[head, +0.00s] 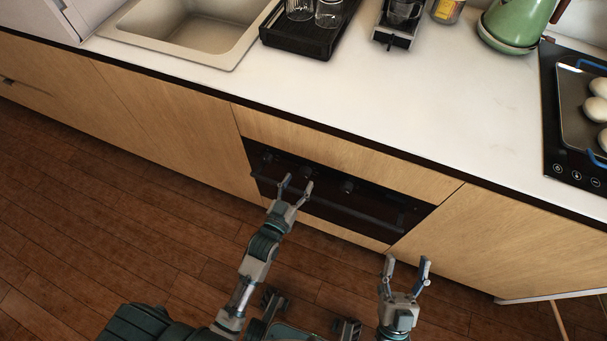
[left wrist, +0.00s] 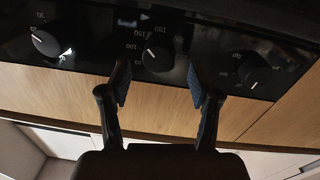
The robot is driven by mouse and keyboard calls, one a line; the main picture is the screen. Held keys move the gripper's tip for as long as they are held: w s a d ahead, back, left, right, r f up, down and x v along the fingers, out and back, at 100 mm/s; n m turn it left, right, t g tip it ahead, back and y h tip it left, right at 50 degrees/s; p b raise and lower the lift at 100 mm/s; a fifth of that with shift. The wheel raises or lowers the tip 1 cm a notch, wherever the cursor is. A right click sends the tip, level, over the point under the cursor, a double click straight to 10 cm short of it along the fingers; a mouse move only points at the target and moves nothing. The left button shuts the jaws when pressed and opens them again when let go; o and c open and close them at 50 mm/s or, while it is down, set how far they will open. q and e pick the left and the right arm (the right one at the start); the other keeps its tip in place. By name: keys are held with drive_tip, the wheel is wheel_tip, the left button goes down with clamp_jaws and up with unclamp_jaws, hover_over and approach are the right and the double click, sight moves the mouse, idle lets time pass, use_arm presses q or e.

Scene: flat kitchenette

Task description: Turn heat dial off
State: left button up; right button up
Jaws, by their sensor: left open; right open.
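The oven has a black control panel with dark round dials, set in the wooden cabinet front. In the left wrist view a middle dial (left wrist: 157,56) with numbers around it sits between my fingertips, beyond them. Another dial (left wrist: 46,43) is at the left and a third dial (left wrist: 253,69) at the right. In the head view one dial (head: 306,172) shows just above my left gripper (head: 296,186), and another dial (head: 347,186) is to its right. My left gripper is open and empty in front of the panel. My right gripper (head: 407,266) is open and empty, low in front of the cabinets.
The oven handle (head: 345,208) runs below the dials, close to my left gripper. The white counter (head: 440,105) overhangs above. A sink (head: 190,28), dark rack (head: 305,38), green kettle (head: 515,22) and cooktop (head: 565,140) are on it. The wooden floor (head: 110,240) is clear at left.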

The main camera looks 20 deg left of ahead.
sight(305, 172)
use_arm(q)
drive_tip(key=shift+w+f, duration=0.1)
drive_tip(key=shift+w, duration=1)
drive_tip(key=shift+w+d, duration=0.1)
drive_tip(key=shift+w, duration=0.1)
drive_tip(key=shift+w+d, duration=0.1)
drive_tip(key=shift+d, duration=0.05)
use_arm(e)
drive_tip(key=shift+s+d+r+t, duration=0.3)
drive_tip(key=shift+s+r+t, duration=0.2)
drive_tip(key=shift+s+t, duration=0.2)
